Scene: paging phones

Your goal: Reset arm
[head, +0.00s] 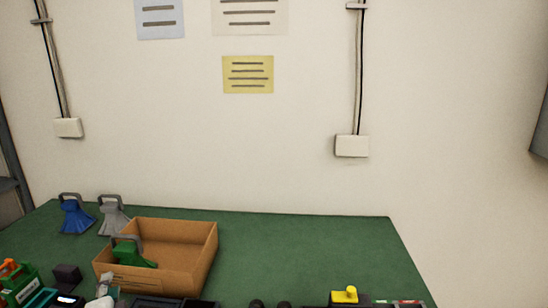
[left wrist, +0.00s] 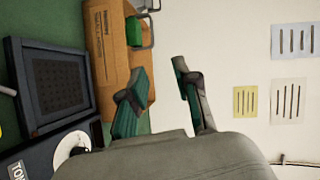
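My left gripper (left wrist: 159,68) is open in the left wrist view, its two fingers apart with nothing between them. A cardboard box (head: 203,252) stands on the green table in the head view, and its side shows beyond the left finger in the left wrist view (left wrist: 106,55). A green handled object (head: 134,257) is in the box; part of it shows in the left wrist view (left wrist: 134,30). My right gripper cannot be made out.
A blue handled object (head: 76,218) and a grey one (head: 112,217) stand left of the box. Small items crowd the front edge, including a yellow-topped one (head: 345,295). The green table (head: 310,250) is clear right of the box, with a wall behind.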

